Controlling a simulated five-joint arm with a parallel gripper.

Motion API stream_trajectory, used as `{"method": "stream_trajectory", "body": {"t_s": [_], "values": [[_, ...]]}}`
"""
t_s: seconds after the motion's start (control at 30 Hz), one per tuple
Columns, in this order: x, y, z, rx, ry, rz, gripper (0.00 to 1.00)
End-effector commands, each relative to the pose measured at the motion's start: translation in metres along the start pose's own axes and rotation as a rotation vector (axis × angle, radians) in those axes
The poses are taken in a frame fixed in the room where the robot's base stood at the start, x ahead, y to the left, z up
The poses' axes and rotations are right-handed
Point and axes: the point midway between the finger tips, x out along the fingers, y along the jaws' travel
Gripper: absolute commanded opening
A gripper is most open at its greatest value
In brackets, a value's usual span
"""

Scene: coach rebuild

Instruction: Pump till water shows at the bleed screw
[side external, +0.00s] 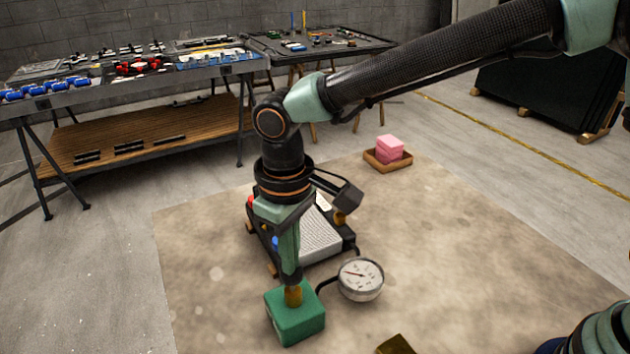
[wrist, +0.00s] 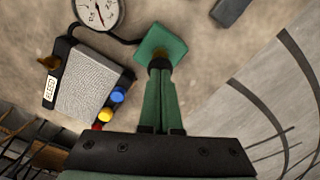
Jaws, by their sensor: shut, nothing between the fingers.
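The pump looks to be the green block (side external: 300,318) with a brass plunger (side external: 293,296) on top, standing on the mat. My gripper (side external: 291,281) points straight down with its fingers shut and empty, tips at the plunger's top; I cannot tell whether they press on it. In the wrist view the fingers (wrist: 159,80) hide much of the plunger, over the green block (wrist: 158,42). A black hose joins the block to a round white gauge (side external: 360,280). A brass fitting, perhaps the bleed screw, shows on the ribbed heater unit (wrist: 92,88); it is too small to show any water.
The heater unit also has blue, yellow and red knobs (wrist: 117,95). A wooden tray (side external: 372,161) with pink sponges (side external: 389,147) lies on the mat behind. A brass-coloured block (side external: 396,345) is at the front edge. Workbenches stand at the back left.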

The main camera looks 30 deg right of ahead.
Motion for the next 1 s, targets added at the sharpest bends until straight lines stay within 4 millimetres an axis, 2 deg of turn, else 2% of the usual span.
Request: {"method": "stream_trajectory", "body": {"t_s": [0.77, 1.0], "values": [[0.029, 0.000, 0.001, 0.000, -0.002, 0.000, 0.00], [0.028, 0.000, 0.001, 0.000, -0.002, 0.000, 0.00]]}}
